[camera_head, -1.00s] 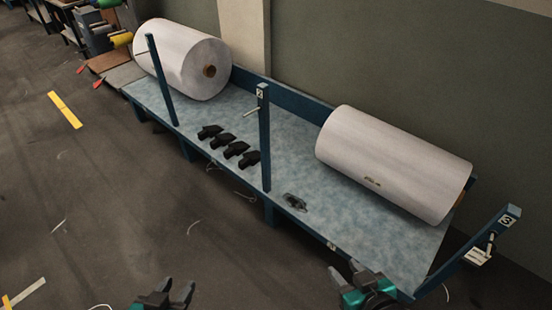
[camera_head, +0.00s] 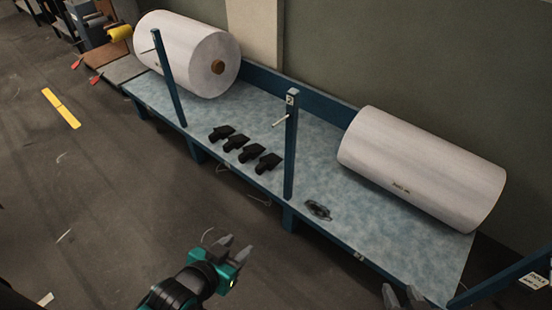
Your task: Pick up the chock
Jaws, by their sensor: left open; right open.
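Several black chocks (camera_head: 236,143) lie in a row on the blue bench (camera_head: 390,245), near its front edge and left of the middle post. My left gripper (camera_head: 237,249) is open and empty, over the floor in front of the bench, below and apart from the chocks in the picture. My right gripper (camera_head: 402,291) is open at the bottom edge, partly cut off, near the bench's front edge. Nothing shows between its fingers.
Blue posts (camera_head: 291,145) stand along the bench front, the middle one just right of the chocks. Two large white rolls (camera_head: 422,172) lie on the bench, left and right. A small dark grey object (camera_head: 317,209) lies right of the middle post. The bench centre is clear.

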